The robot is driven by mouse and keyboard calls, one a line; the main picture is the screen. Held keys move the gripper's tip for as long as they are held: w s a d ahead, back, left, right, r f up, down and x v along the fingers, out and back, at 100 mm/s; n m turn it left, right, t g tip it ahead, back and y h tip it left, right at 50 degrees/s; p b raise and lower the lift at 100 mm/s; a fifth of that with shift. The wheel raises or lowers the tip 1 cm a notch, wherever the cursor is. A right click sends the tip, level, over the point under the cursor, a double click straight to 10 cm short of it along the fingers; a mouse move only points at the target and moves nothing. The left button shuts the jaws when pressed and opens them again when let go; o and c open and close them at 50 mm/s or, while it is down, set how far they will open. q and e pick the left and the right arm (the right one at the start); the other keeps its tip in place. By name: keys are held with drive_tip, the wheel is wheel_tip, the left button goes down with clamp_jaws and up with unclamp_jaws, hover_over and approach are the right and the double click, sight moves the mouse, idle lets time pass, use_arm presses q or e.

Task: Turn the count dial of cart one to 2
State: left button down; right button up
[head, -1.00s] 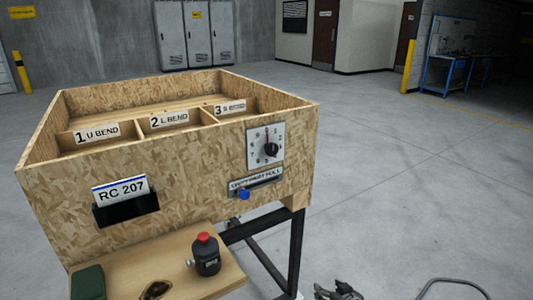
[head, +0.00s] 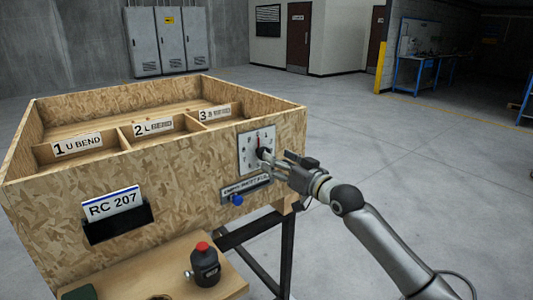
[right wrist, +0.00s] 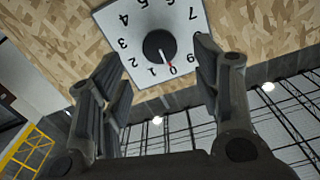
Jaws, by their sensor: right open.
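Cart one is a chipboard box cart (head: 160,190) with a RC 207 card on its front. Its count dial is a white square plate (head: 243,152) with numbers and a round black knob, partly hidden by my gripper in the head view. In the right wrist view the dial plate (right wrist: 183,20) appears turned over, and the black knob (right wrist: 157,44) has a red mark at the 0 and 1 side. My right gripper (right wrist: 158,58) is open, its fingers spread to either side of the knob. I cannot tell whether they touch it. My left gripper is not in view.
Below the dial are a label slot and a blue knob (head: 237,199). A dark bottle-like device with a red top (head: 204,263) stands on the cart's front shelf (head: 130,272). Lockers and a blue workbench are far behind. The floor on the right is clear.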

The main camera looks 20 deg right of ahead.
drive_tip(key=shift+x, duration=2.9)
drive_tip(key=c, duration=1)
drive_tip(key=shift+p, duration=0.3)
drive_tip(key=shift+m, duration=0.3)
